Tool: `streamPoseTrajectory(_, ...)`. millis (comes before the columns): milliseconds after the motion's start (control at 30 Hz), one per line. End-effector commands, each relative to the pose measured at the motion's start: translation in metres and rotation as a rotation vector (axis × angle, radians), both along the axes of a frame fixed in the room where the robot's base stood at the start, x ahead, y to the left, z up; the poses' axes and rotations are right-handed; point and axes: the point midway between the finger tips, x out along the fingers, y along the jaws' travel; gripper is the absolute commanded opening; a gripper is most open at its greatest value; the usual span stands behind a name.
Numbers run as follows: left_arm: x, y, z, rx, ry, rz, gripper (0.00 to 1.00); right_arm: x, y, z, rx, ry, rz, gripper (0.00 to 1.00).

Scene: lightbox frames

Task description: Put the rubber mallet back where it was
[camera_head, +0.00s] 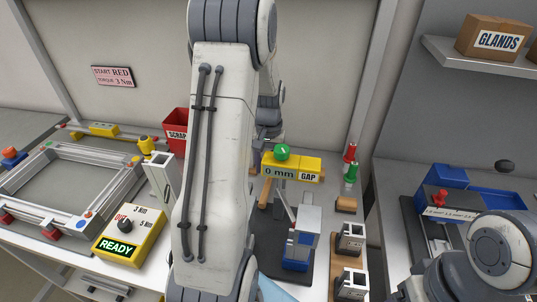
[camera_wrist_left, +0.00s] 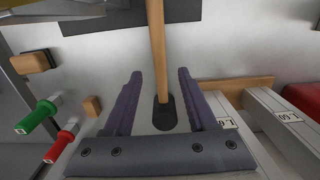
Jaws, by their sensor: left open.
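In the left wrist view a wooden handle (camera_wrist_left: 158,50) with a black end (camera_wrist_left: 165,113) runs down from the top edge; I take it to be the rubber mallet. My left gripper (camera_wrist_left: 160,85) is open, with its two fingers on either side of the handle near the black end and a gap on both sides. I cannot tell how high the fingers are above it. The mallet's far end is outside the wrist view. In the head view my left arm hides most of this area; my left gripper cannot be made out there.
A yellow GAP block (camera_head: 292,167) with a green knob stands right of my left arm. A blue-grey device (camera_head: 301,238) and small wooden-based fixtures (camera_head: 350,240) are in front. A red SCRAP bin (camera_head: 176,130) stands left.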

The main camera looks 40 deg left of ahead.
Motion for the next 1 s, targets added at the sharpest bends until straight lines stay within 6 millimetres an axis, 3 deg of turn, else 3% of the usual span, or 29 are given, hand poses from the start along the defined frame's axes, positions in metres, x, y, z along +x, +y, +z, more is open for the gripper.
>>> streamPoseTrajectory(100,0.002,0.001,0.026,0.003,-0.005,0.0,0.57,0.0,0.0,-0.002,0.0,0.0,0.0,0.74)
streamPoseTrajectory(333,0.003,0.001,0.054,0.001,-0.002,0.0,0.57,0.0,0.0,-0.003,0.0,0.0,0.0,0.74)
streamPoseTrajectory(1000,0.002,0.001,0.061,0.0,0.001,0.0,0.57,0.0,0.0,-0.001,0.0,0.0,0.0,0.74)
